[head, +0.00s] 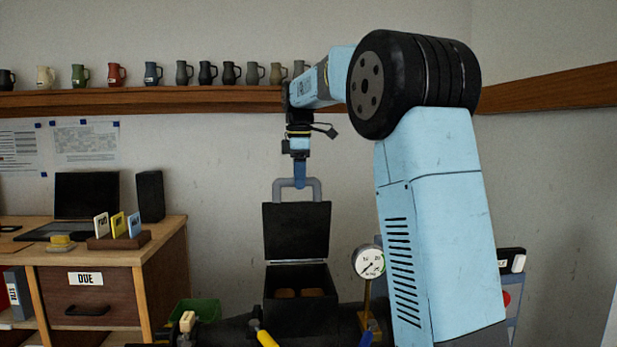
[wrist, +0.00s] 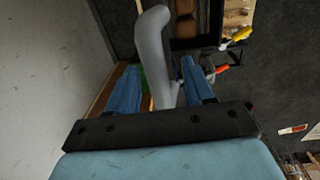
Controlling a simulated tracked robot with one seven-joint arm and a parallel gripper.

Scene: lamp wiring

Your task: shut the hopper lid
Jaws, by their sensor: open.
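The black hopper (head: 300,313) stands low in the middle of the head view, with brownish contents showing in its mouth. Its square black lid (head: 296,231) stands upright at the back, so the hopper is open. A grey loop handle (head: 297,183) rises from the lid's top edge. My gripper (head: 300,183) points down at this handle. In the wrist view, my gripper's two blue fingers (wrist: 158,85) are apart, with the grey handle (wrist: 152,50) showing between them. I cannot tell whether either finger touches it.
A pressure gauge (head: 369,262) stands right of the hopper. Yellow-handled (head: 266,338) and blue-handled levers sit in front. A green bin (head: 196,310) and a desk (head: 160,250) are at the left. A shelf of mugs (head: 150,102) runs along the wall behind.

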